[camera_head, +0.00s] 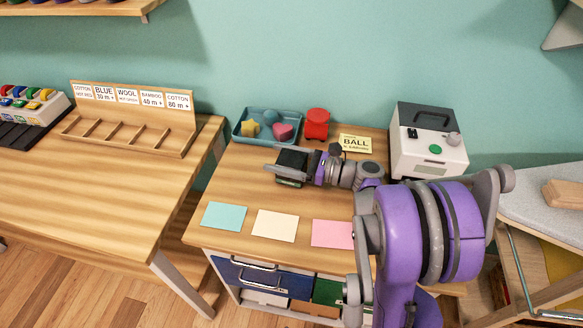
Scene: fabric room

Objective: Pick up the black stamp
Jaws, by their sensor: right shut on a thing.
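The black stamp (291,159) is a dark, boxy thing with a greenish lower edge, over the wooden desk behind the colored cards. My right gripper (282,164) reaches in from the right and is shut on it, with a grey finger on either side. The fingers hide part of the stamp. I cannot tell whether its underside touches the desk. My left gripper is out of view.
Behind are a blue tray (241,137) with colored shapes, a red stamp-like object (317,122) and a yellow "BALL" card (356,144). A grey-white machine (427,158) stands right. Cyan (224,216), cream (275,225) and pink (332,234) cards lie in front.

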